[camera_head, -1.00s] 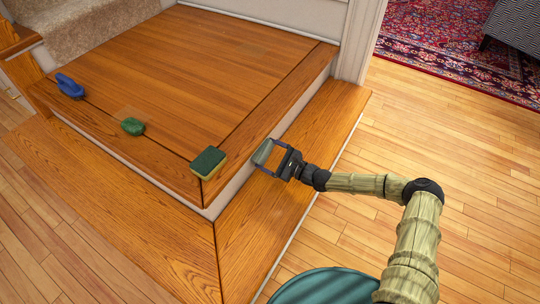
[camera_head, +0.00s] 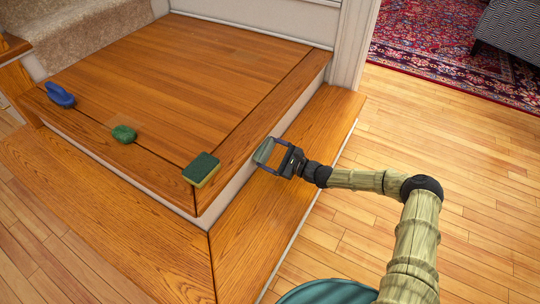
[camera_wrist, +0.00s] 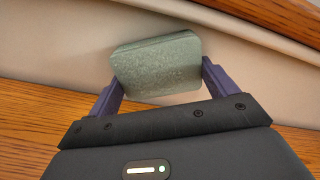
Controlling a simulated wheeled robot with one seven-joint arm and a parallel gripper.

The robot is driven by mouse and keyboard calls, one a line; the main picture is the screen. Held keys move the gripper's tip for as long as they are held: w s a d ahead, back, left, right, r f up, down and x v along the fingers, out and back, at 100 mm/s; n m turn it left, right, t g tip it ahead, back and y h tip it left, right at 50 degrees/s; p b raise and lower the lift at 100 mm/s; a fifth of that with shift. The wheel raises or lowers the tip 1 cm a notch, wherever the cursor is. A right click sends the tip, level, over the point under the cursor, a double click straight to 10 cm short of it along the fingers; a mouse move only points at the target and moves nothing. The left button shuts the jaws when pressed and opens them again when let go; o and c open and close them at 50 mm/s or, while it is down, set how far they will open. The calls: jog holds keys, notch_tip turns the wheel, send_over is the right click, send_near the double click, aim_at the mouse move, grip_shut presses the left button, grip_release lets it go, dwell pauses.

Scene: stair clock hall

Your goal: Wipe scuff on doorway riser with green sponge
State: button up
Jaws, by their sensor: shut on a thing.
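My gripper (camera_head: 269,154) is shut on a grey-green sponge (camera_head: 263,150), held at the white riser (camera_head: 244,182) under the upper landing's right edge. In the wrist view the sponge (camera_wrist: 158,66) sits between the two purple fingers, with its far side towards the pale riser (camera_wrist: 60,62). I cannot tell whether it touches the riser. No scuff shows on the visible part of the riser; the sponge hides the part behind it. The doorway stands beyond the far end of this step.
On the landing (camera_head: 200,75) lie a dark green and yellow sponge (camera_head: 201,168) at the corner, a green scrubber (camera_head: 123,133) and a blue brush (camera_head: 60,94). The lower wooden step (camera_head: 290,170) below my gripper is clear. A red rug (camera_head: 440,45) lies beyond.

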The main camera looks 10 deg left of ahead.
aim_at(274, 145)
jog(key=shift+w+d+b, duration=0.2)
jog(key=shift+w+b, duration=0.35)
jog(key=shift+w, duration=0.25)
jog(key=shift+w+d+b, duration=0.2)
jog(key=shift+w+b, duration=0.35)
jog(key=shift+w, duration=0.2)
jog(key=shift+w+r, duration=0.1)
jog(key=shift+w, duration=0.15)
jog(key=shift+w, duration=0.1)
jog(key=shift+w+d+b, duration=0.4)
jog(key=shift+w+b, duration=0.3)
jog(key=shift+w, duration=0.15)
jog(key=shift+w+d+b, duration=0.4)
jog(key=shift+w+b, duration=0.3)
jog(key=shift+w, duration=0.15)
jog(key=shift+a, duration=0.2)
jog(key=shift+s+p, duration=0.1)
jog(key=shift+p, duration=0.3)
